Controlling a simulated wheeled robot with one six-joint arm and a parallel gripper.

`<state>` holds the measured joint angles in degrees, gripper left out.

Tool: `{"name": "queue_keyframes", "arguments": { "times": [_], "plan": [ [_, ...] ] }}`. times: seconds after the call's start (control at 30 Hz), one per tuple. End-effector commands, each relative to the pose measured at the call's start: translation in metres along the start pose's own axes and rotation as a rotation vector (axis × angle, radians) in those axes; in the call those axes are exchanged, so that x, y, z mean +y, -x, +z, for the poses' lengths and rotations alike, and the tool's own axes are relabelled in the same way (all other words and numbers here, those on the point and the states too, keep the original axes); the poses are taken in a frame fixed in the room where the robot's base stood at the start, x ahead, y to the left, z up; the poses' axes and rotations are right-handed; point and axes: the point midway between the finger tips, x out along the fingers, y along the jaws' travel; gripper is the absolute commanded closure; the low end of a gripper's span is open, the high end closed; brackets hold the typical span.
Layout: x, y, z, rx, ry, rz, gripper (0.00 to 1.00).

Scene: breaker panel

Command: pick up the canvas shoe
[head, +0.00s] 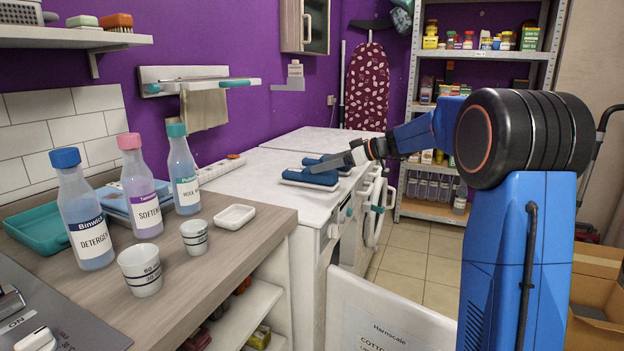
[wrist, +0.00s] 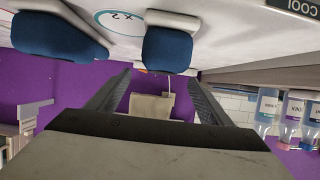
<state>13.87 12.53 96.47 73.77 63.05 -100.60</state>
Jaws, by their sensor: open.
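Two dark blue canvas shoes with white soles sit side by side on the white machine top. The nearer shoe (head: 309,179) shows in front of the farther shoe (head: 313,161) in the head view. In the upside-down wrist view, one shoe (wrist: 168,48) lies in line with the gap between my fingers, and the other shoe (wrist: 58,38) is off to the left. My gripper (head: 325,164) is open and empty, low by the shoes; it also shows in the wrist view (wrist: 160,78). In the head view my fingers partly cover the shoes.
Labelled bottles (head: 85,215) and measuring cups (head: 140,270) stand on the wooden counter (head: 230,240) at the left. A white dish (head: 235,217) is near the counter edge. The white machine top (head: 290,155) is mostly clear around the shoes. A metal shelf (head: 490,55) stands behind.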

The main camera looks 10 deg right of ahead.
Motion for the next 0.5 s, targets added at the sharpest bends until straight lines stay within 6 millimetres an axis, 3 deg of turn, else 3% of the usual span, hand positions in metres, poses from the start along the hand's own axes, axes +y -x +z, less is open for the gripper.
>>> {"name": "queue_keyframes", "arguments": {
  "times": [0.27,0.5],
  "plan": [
    [-0.001,-0.014,0.000,0.001,0.000,-0.001,0.27],
    [-0.002,-0.047,0.001,0.000,0.001,-0.002,0.27]
  ]
}}
